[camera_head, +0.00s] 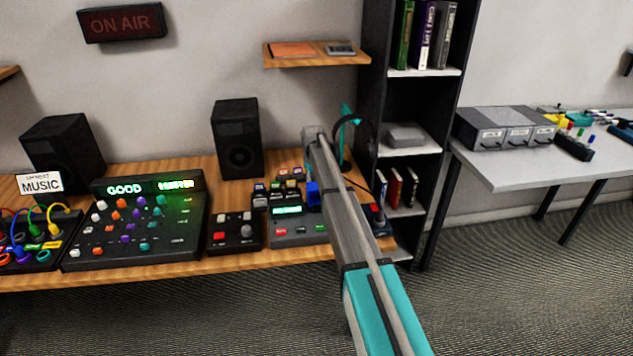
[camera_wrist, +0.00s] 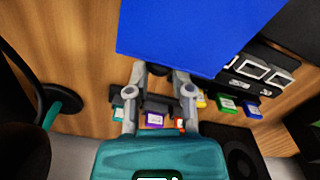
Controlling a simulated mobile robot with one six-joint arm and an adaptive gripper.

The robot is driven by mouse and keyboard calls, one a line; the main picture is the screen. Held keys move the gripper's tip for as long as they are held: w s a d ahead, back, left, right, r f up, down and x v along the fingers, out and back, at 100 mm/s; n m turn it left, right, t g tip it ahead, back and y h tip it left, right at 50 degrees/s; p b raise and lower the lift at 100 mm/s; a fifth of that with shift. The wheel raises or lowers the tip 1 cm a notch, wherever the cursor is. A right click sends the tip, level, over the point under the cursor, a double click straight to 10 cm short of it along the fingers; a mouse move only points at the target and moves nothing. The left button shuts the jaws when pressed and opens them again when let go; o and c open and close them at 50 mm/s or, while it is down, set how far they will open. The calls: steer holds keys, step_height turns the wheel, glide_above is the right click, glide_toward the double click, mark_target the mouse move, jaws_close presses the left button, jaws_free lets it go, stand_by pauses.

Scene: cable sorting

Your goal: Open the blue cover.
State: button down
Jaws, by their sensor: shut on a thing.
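The blue cover (camera_wrist: 195,35) fills the upper middle of the wrist view as a large flat blue panel. In the head view a small part of the blue cover (camera_head: 313,195) shows left of my arm, at the device with a small green display (camera_head: 287,210). My gripper (camera_wrist: 160,70) has its two grey fingers at the panel's near edge and is shut on the blue cover. The exact contact is partly hidden under the panel. In the head view my arm hides the gripper and much of the cover.
Several coloured cartridges (camera_wrist: 228,104) lie beside the cover. Headphones on a stand (camera_head: 345,130) stand close behind my arm. A black speaker (camera_head: 237,140) stands at the back of the wooden desk (camera_head: 130,272). A dark shelf unit (camera_head: 372,90) rises at the right.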

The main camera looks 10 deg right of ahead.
steer(key=shift+w+d, duration=0.3)
steer(key=shift+d, duration=0.05)
steer(key=c, duration=0.9)
jaws_free()
steer(key=shift+f, duration=0.1)
steer(key=o, duration=0.4)
steer(key=shift+w+f, duration=0.15)
steer(key=shift+f, duration=0.05)
steer(key=shift+a+r, duration=0.1)
steer(key=shift+s+r, duration=0.1)
steer(key=shift+s, duration=0.1)
